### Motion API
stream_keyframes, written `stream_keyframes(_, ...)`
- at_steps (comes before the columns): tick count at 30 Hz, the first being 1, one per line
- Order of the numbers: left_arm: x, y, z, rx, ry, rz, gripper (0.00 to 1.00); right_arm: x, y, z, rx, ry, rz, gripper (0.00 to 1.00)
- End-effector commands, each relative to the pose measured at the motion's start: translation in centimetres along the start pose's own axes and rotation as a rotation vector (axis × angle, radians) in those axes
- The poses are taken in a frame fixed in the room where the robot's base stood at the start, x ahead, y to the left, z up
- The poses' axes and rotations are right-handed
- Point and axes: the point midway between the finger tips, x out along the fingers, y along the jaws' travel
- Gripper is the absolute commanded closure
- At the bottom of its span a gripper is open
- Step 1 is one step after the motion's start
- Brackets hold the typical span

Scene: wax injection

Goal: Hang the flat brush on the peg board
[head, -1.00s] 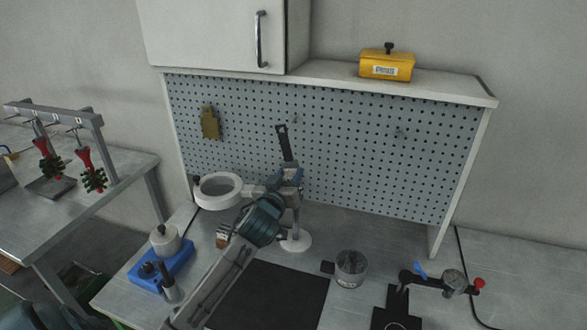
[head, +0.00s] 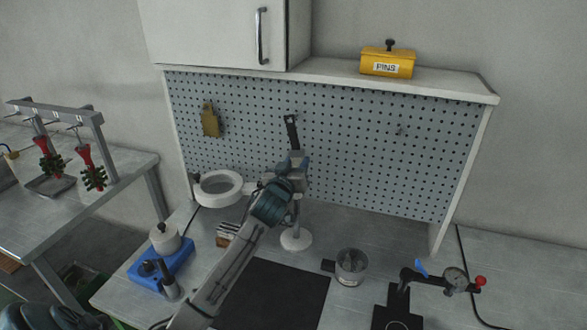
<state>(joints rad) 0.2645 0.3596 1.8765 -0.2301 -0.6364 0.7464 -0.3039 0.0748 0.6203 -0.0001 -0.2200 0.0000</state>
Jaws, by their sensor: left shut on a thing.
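The flat brush (head: 292,133) is a dark, narrow strip standing nearly upright in front of the grey peg board (head: 350,150). My left gripper (head: 297,164) is shut on its lower part, and the fingers hide that end. The brush's top end is beside a small hook (head: 297,115) on the board. I cannot tell whether the brush touches the hook or is still in front of it. My right gripper is not in view.
A tan tool (head: 210,121) hangs at the board's left, and an empty hook (head: 399,130) is at its right. A white ring lamp (head: 217,196) stands close left of my arm. A jar (head: 351,267) and dial gauge (head: 456,280) stand on the bench. A yellow pins box (head: 387,63) sits above.

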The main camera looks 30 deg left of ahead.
Motion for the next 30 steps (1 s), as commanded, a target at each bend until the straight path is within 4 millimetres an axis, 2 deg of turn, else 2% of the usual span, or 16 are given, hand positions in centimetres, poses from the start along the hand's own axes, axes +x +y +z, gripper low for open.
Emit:
stream_keyframes(2,0.5,0.0,0.1,-0.001,0.000,-0.001,0.91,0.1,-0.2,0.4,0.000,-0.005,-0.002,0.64)
stream_keyframes(5,1.1,0.0,0.1,-0.001,0.001,0.000,1.00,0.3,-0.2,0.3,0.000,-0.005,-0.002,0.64)
stream_keyframes(18,3.6,-0.2,0.8,-0.001,-0.001,-0.001,1.00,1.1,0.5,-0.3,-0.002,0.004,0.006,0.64)
stream_keyframes(30,4.2,-0.3,1.3,-0.001,-0.001,-0.001,1.00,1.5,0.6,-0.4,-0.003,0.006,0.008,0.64)
